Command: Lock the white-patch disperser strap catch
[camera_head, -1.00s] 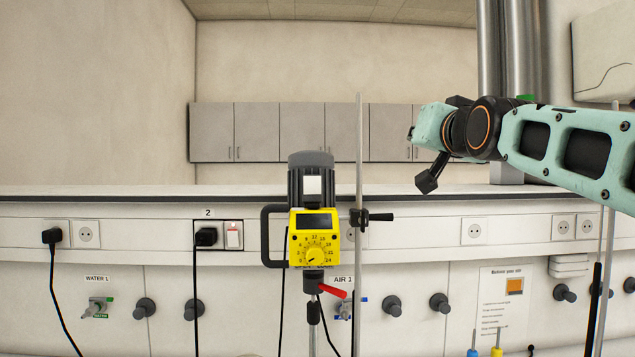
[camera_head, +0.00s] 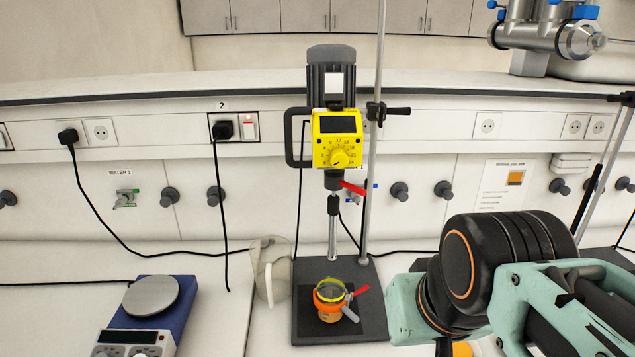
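The disperser (camera_head: 333,125) stands upright on its stand, with a yellow control face, a dark motor and a white patch (camera_head: 336,84) on the motor. A red lever (camera_head: 353,188) sticks out to the right below the yellow head. On the dark stand base (camera_head: 307,333), a small vessel (camera_head: 330,314) has an orange strap band (camera_head: 320,304) around it. A red lever (camera_head: 358,293) and a grey lever (camera_head: 350,313) stick out from its right side; I cannot tell whether the catch is locked. My gripper (camera_head: 444,347) is right of the base, mostly cut off by the bottom edge.
A clear beaker (camera_head: 270,270) stands left of the base. A blue hotplate (camera_head: 150,318) is farther left. A vertical rod (camera_head: 374,150) with a clamp (camera_head: 387,111) rises beside the disperser. Cables hang from wall sockets onto the bench. Another stand rod (camera_head: 607,170) is at the right.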

